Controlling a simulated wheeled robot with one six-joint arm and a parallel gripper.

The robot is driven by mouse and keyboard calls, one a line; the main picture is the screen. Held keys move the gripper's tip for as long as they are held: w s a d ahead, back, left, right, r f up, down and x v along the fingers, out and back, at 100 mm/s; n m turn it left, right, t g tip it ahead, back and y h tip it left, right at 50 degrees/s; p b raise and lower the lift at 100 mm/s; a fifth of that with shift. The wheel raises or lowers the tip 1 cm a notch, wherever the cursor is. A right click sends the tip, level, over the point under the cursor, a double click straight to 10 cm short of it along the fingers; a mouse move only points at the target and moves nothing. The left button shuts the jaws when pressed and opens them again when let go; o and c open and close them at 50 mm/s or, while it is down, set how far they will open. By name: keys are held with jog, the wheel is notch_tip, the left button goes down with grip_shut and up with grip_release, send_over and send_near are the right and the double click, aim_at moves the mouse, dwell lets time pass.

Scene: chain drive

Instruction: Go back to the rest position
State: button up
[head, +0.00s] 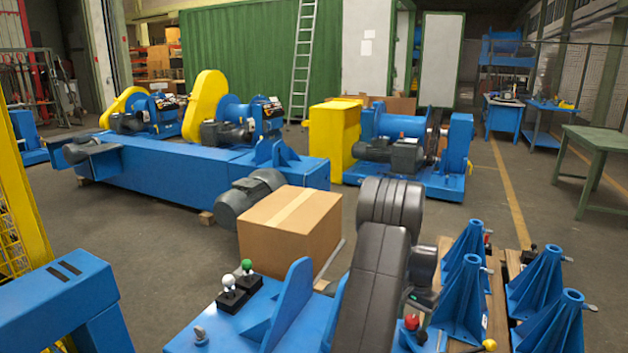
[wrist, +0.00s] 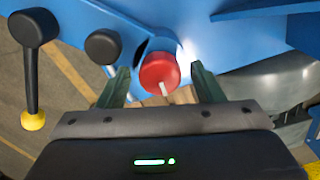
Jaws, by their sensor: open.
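My gripper (wrist: 162,80) shows in the wrist view with its two dark green fingers spread apart. A red round knob (wrist: 158,72) with a pale pin or mark sits on a blue machine surface, in the picture between the fingertips. A gap shows on both sides of it, and I see no finger touching it. In the head view my dark arm (head: 378,270) reaches over the blue machine bed at the bottom.
A black lever (wrist: 33,75) with a yellow end and a black knob (wrist: 103,46) stand left of my gripper. In the head view, a cardboard box (head: 290,225) and joysticks (head: 238,285) are left of my arm. Blue stands (head: 463,300) crowd the right. Open floor lies beyond.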

jog(key=m+p, duration=0.1)
jog(key=m, duration=0.4)
jog(key=shift+m, duration=0.3)
jog(key=m+p, duration=0.2)
jog(key=m, duration=0.2)
jog(key=shift+m, duration=0.3)
